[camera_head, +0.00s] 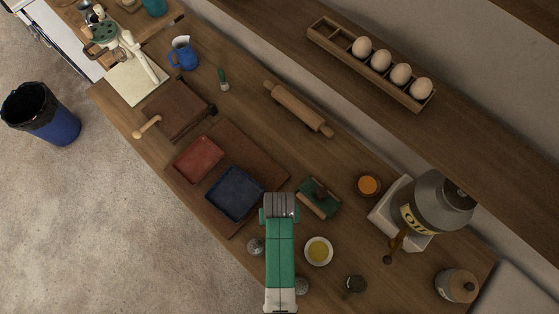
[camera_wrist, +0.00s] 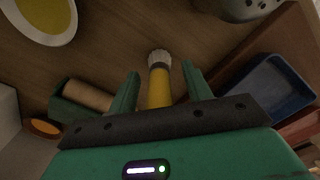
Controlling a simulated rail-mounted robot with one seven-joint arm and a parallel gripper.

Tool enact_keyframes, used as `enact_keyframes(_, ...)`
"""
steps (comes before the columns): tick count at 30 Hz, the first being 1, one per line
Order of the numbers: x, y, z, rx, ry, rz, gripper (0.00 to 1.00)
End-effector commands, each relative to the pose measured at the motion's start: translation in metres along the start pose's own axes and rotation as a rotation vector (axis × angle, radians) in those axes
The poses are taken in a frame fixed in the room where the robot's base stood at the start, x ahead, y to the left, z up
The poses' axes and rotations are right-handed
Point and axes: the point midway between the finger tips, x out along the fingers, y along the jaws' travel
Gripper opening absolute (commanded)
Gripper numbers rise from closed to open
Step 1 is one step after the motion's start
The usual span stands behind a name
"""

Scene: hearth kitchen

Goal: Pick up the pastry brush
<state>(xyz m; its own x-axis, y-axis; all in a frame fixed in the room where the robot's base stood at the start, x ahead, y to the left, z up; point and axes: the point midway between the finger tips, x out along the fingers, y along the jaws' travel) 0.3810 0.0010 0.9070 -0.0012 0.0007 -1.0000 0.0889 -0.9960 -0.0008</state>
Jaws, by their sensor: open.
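A pastry brush with a yellow handle, dark ferrule and pale bristles (camera_wrist: 158,82) shows in the wrist view. My gripper (camera_wrist: 161,72) is open, with one green finger on each side of the brush. There is a gap between each finger and the handle, and the handle's near end is hidden behind my gripper's body.
Around it on the wooden counter (camera_head: 240,110) are a blue tray (camera_head: 235,193), a red tray (camera_head: 198,159), a green block with a roller (camera_head: 318,198), a bowl of yellow liquid (camera_head: 319,251) and a metal shaker (camera_head: 256,247). A dispenser (camera_head: 436,203) stands right.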

Motion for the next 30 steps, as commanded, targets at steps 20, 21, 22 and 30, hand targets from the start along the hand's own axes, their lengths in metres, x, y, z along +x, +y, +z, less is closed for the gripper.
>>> enact_keyframes(20, -0.003, 0.000, -0.001, 0.000, 0.001, 0.000, 0.00)
enact_keyframes(21, -0.007, 0.000, -0.001, 0.000, 0.002, 0.000, 0.00)
enact_keyframes(22, -0.012, 0.000, -0.001, 0.000, 0.003, 0.000, 0.00)
enact_keyframes(30, -0.075, 0.000, -0.001, 0.000, 0.005, 0.001, 0.00)
